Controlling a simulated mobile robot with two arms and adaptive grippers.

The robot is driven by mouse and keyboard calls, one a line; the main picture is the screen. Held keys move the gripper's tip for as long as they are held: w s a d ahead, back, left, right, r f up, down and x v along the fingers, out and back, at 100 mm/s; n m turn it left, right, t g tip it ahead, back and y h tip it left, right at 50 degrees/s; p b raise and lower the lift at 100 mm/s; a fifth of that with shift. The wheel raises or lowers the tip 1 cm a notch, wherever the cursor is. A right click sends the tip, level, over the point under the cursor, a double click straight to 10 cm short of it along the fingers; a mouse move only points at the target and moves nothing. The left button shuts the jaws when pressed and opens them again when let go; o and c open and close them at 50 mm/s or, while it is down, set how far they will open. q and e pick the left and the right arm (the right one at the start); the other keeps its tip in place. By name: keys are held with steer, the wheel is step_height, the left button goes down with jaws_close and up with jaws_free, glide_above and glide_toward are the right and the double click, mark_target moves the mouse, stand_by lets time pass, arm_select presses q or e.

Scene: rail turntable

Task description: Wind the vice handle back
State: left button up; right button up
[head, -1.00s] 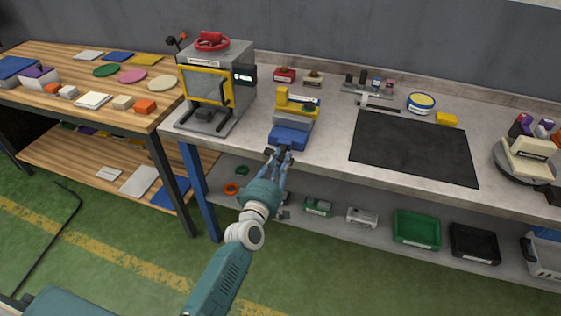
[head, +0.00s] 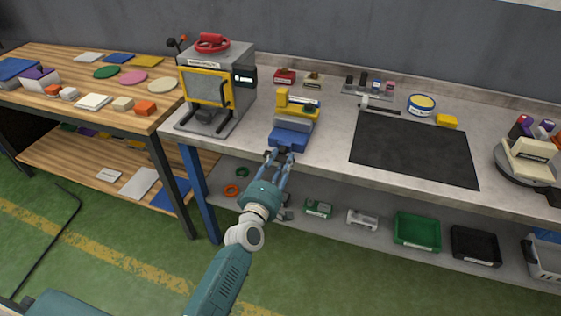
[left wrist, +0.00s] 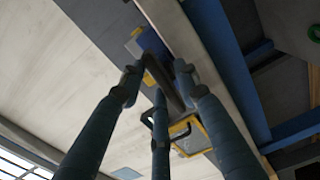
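The vice (head: 291,135), blue with yellow upper parts, stands at the bench's front edge in the head view. It shows blue and yellow near the top of the left wrist view (left wrist: 151,42). The dark vice handle (left wrist: 167,84) shows as a bar between my fingers in the left wrist view; in the head view it is mostly hidden by the fingertips. My left gripper (head: 280,154) is just in front of the vice, below its blue front. Its fingers are spread around the handle, with gaps visible. Contact cannot be told. My right gripper is not in view.
A grey machine with a yellow-framed window (head: 205,88) stands left of the vice. A black mat (head: 415,147) lies to the right. The bench's lower shelf (head: 335,232) holds bins and small parts below my gripper. A wooden table (head: 60,75) adjoins on the left.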

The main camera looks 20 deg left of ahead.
arm_select(q)
steer(key=s, duration=1.2)
steer(key=shift+a, duration=0.2)
